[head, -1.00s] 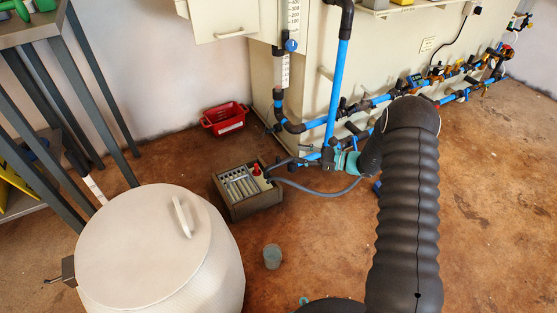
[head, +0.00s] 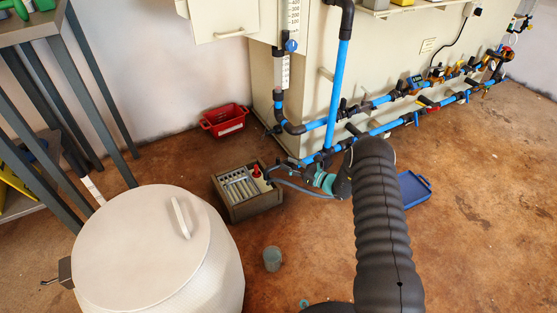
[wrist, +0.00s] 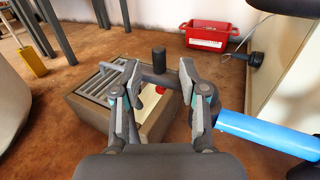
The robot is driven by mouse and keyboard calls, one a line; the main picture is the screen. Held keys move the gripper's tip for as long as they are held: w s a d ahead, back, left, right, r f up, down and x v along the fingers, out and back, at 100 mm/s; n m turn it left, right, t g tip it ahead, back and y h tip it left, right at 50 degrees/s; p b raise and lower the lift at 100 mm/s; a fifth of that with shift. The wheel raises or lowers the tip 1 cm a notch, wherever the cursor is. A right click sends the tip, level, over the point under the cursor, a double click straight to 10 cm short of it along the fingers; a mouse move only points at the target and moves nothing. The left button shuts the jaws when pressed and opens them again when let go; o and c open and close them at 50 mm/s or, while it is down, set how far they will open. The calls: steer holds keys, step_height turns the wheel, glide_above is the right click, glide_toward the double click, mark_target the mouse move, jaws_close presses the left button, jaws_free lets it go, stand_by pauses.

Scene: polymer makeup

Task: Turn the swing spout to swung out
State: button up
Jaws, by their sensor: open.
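The swing spout seems to be the dark grey bar (wrist: 158,78) at the end of the blue pipe (wrist: 265,136) in the wrist view. It reaches across above the slatted grey box (wrist: 150,125), with a short dark upright cylinder (wrist: 159,59) beside it. My gripper (wrist: 160,68) is open, with one finger on each side of a stretch of this bar. I cannot tell whether either finger touches it. In the head view my gripper (head: 312,174) is low by the pipe corner, right of the box, and the spout is small and partly hidden there.
A red bin (head: 225,119) stands by the wall. A white lidded drum (head: 150,245) is at front left and a small cup (head: 272,258) is on the floor. A blue tray (head: 414,188) lies right of my arm. Blue pipes run along the cream cabinet (head: 395,60).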

mark_target(278, 158)
steer(key=shift+x, duration=2.95)
jaws_close()
steer(key=shift+d, duration=0.1)
